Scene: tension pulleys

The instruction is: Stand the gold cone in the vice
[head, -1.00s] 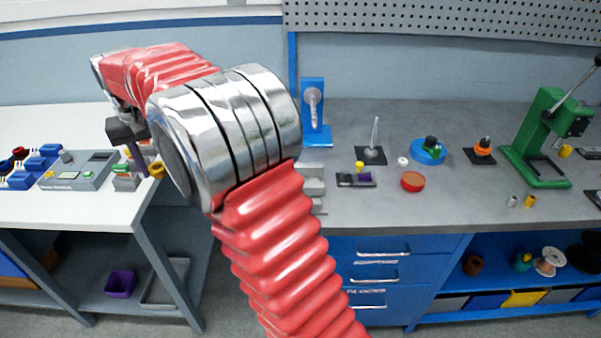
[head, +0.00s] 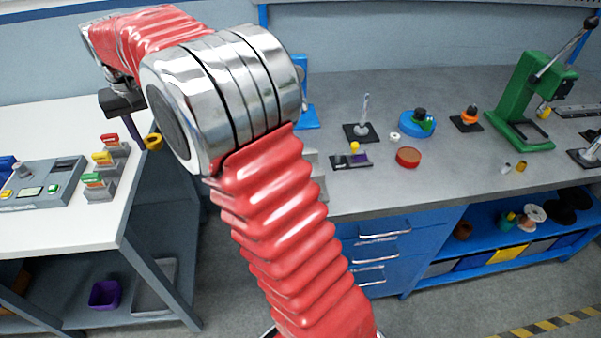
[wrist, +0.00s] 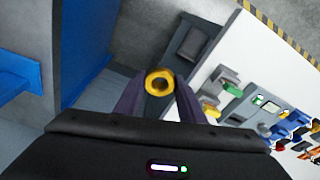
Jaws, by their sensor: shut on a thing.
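My gripper (head: 138,139) hangs at the left in the head view, shut on the gold cone (head: 153,142). The cone also shows between the dark fingers in the wrist view (wrist: 159,69), seen end-on as a gold ring with a grey centre. It is held in the air, beside the right edge of the white bench. I cannot pick out the vice for certain. A grey metal block (head: 316,172) on the grey workbench, largely hidden behind my arm, may be it.
The white bench (head: 95,226) at the left bears a control box (head: 42,186) and several coloured switches. The grey workbench (head: 440,175) bears a spike stand (head: 363,130), a red round tin (head: 408,157) and a green press (head: 520,105). A gap separates the benches.

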